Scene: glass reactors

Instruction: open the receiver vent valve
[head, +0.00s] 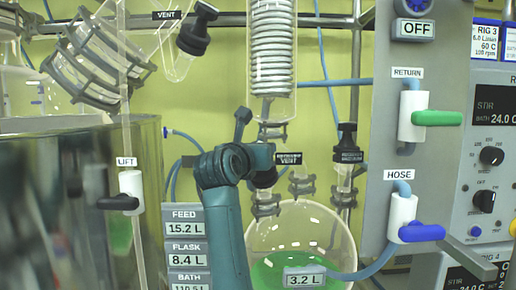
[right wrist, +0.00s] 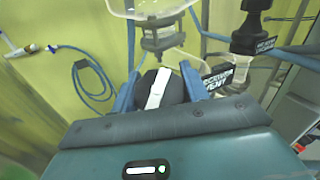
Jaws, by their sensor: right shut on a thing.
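The receiver vent valve has a black round knob with a white stripe (right wrist: 155,90), seen in the right wrist view beside its "RECEIVER VENT" label (right wrist: 222,78). My right gripper (right wrist: 161,86) has its blue fingers on both sides of this knob and is shut on it. In the head view my teal right arm reaches up from the bottom, with the right gripper (head: 264,178) at the valve below the glass condenser. The gripper hides most of the valve there, and the label (head: 289,158) is partly covered. My left gripper is not in view.
The round glass receiver (head: 318,232) with green liquid hangs just below. A black-capped vacuum valve (head: 347,140) stands close on the right. A grey panel with a green return handle (head: 437,118) and blue hose handle (head: 421,232) is further right. A metal bath (head: 80,200) is left.

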